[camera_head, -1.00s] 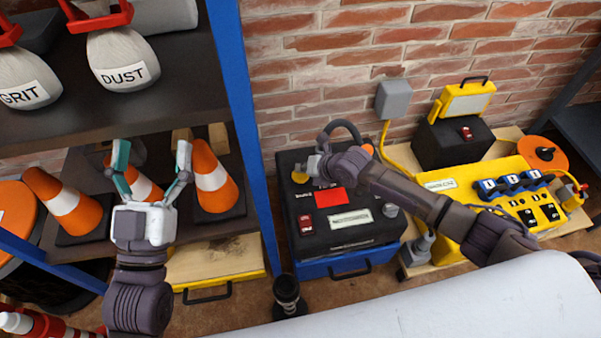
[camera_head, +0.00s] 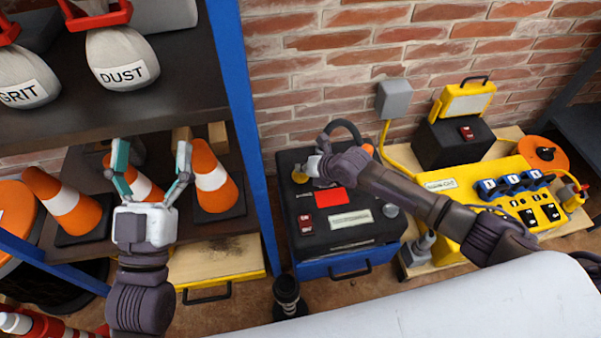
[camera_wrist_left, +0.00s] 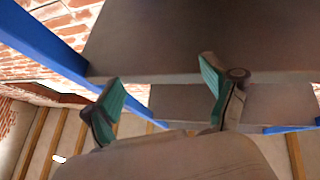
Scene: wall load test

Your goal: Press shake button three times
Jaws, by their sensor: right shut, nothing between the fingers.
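A black box with a blue base (camera_head: 345,265) stands on the floor against the brick wall. On its top is a yellow round button (camera_head: 300,174) near the back left corner, which I take as the shake button. My right gripper (camera_head: 311,168) is shut and empty, with its tips right beside the button; I cannot tell whether they touch it. The box also carries a red panel (camera_head: 338,197), a red switch (camera_head: 306,223) and a white label (camera_head: 350,217). My left gripper (camera_head: 151,180) is open and empty before the shelf; its fingers also show in the left wrist view (camera_wrist_left: 165,100).
A shelf with a blue post (camera_head: 240,120) stands left, holding sacks (camera_head: 122,60) and orange cones (camera_head: 212,178). A yellow power unit (camera_head: 480,200) and a grey wall box (camera_head: 393,98) are right of the black box. A black cylinder (camera_head: 287,295) stands in front.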

